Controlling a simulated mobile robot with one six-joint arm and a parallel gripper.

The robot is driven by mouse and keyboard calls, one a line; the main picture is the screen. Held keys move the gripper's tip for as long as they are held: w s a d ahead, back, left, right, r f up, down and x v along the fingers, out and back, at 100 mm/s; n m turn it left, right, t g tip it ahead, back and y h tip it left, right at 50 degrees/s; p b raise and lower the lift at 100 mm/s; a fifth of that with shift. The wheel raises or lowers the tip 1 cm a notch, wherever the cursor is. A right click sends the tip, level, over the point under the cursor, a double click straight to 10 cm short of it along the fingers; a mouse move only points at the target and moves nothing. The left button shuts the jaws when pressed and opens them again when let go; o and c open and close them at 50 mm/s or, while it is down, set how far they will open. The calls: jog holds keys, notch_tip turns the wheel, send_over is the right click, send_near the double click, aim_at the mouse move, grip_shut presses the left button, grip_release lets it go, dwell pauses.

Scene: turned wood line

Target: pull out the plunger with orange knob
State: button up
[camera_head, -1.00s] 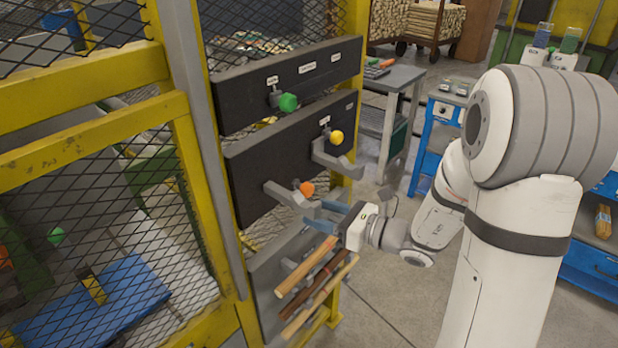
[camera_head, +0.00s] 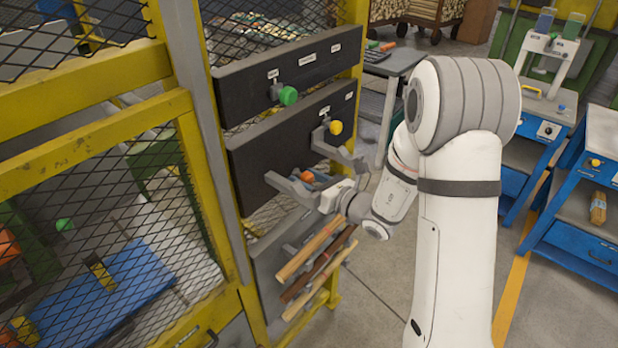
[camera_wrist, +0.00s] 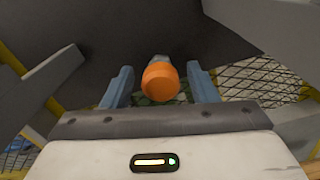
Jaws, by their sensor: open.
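The plunger with the orange knob (camera_wrist: 160,82) sticks out of the lower black panel (camera_head: 255,165). In the wrist view the knob lies between the two blue fingers of my gripper (camera_wrist: 160,88), with a gap on each side. A short grey shaft shows behind the knob. The fingers are open and do not touch it. In the head view my gripper (camera_head: 310,188) is at the orange knob (camera_head: 308,177), which is partly hidden by the gripper and a grey bracket (camera_head: 290,187).
A yellow knob (camera_head: 336,127) sits higher right above another grey bracket (camera_head: 335,150). A green knob (camera_head: 288,95) is on the upper panel. Several wooden rods (camera_head: 310,250) lie just below my gripper. Yellow-framed mesh (camera_head: 110,200) stands on the left.

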jog(key=shift+c, duration=0.2)
grip_shut()
dwell(0.3)
